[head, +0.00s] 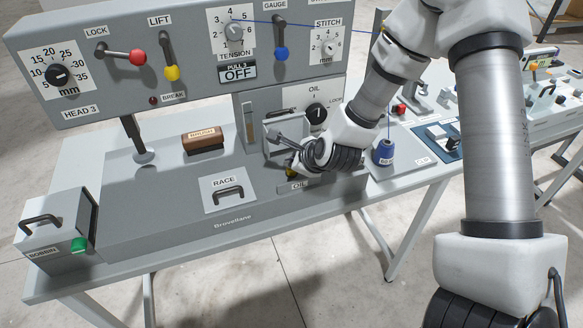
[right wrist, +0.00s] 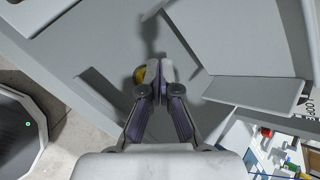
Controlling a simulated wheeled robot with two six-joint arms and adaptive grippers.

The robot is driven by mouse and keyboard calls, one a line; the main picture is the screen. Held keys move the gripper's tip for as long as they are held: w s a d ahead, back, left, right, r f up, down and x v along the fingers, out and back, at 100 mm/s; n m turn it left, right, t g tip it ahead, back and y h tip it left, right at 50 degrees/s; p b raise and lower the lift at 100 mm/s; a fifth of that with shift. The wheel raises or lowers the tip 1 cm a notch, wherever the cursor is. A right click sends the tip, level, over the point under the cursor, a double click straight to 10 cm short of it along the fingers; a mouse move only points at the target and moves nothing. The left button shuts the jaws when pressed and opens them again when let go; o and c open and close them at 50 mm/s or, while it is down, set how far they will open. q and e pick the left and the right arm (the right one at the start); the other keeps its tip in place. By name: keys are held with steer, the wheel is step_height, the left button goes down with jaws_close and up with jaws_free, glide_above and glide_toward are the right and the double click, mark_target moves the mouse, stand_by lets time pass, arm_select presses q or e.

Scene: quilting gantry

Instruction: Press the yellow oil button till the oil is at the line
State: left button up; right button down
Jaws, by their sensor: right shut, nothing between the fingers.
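The yellow oil button (head: 291,174) shows only as a small patch low on the grey machine's front, just above the OIL label (head: 298,186). My right gripper (head: 291,163) is shut and empty, with its fingertips at the button and partly covering it. In the right wrist view the yellow button (right wrist: 140,75) peeks out at the left of the shut fingertips (right wrist: 154,72). Fingertips and button look touching or very close; I cannot tell whether it is pressed in. A narrow upright window (head: 249,122) is left of the oil panel; its oil level and line are too small to read. My left gripper is not in view.
The OIL dial (head: 316,114) sits above my right gripper. A blue thread cone (head: 384,152) stands to the right. A RACE cover with a handle (head: 229,191), a brush (head: 203,140) and a bobbin box (head: 58,230) are to the left.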

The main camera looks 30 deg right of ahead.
steer(key=shift+f, duration=0.25)
stand_by(0.4)
steer(key=shift+r+p, duration=0.45)
steer(key=shift+r, duration=0.5)
step_height(320, 180, up, 5)
steer(key=p, duration=0.3)
steer(key=shift+p, duration=0.4)
